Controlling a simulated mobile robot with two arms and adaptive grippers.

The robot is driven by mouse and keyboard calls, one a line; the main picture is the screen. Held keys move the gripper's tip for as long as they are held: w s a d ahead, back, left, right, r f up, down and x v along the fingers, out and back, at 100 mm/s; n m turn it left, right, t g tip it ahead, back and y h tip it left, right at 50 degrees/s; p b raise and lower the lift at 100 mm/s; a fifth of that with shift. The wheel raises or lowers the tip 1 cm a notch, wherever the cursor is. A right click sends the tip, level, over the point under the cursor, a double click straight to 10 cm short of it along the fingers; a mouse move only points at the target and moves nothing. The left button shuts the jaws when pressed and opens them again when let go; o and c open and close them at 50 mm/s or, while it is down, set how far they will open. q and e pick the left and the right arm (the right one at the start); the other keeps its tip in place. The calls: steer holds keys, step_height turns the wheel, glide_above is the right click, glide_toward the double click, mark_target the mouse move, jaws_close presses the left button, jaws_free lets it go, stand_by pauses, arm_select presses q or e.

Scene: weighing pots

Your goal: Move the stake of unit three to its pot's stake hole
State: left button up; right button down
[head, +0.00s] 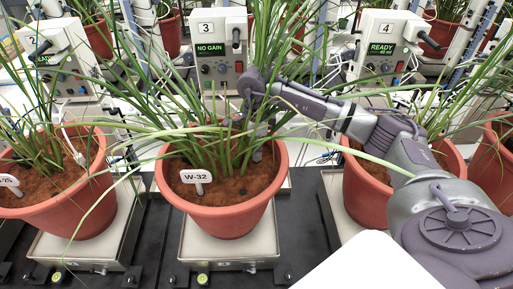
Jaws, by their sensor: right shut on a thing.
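Unit three's pot (225,222), terracotta with brown soil and a white W-32 tag (196,176), stands on a pale scale in the middle. A small dark spot (243,191) in its soil, right of the tag, looks like the stake hole. My right gripper (238,114) is shut among the long leaves above the pot's back, in front of unit three's box (222,54). What it holds is mostly hidden by leaves; it appears to be the stake. A small grey piece (257,153) shows at the plant's right; I cannot tell whether it belongs to the stake. My left gripper is not in view.
Unit three's display reads NO GAIN. A pot (88,205) with unit two's box stands at left. Unit four's box (384,48) reads READY, with its pot (357,185) partly behind my right arm. Long leaves hang across the scene. The soil's front is open.

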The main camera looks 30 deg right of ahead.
steer(key=shift+f, duration=0.3)
steer(key=c, duration=0.9)
jaws_free()
steer(key=shift+r, duration=0.1)
step_height(320, 180, up, 13)
steer(key=p, duration=0.7)
steer(key=shift+p, duration=0.4)
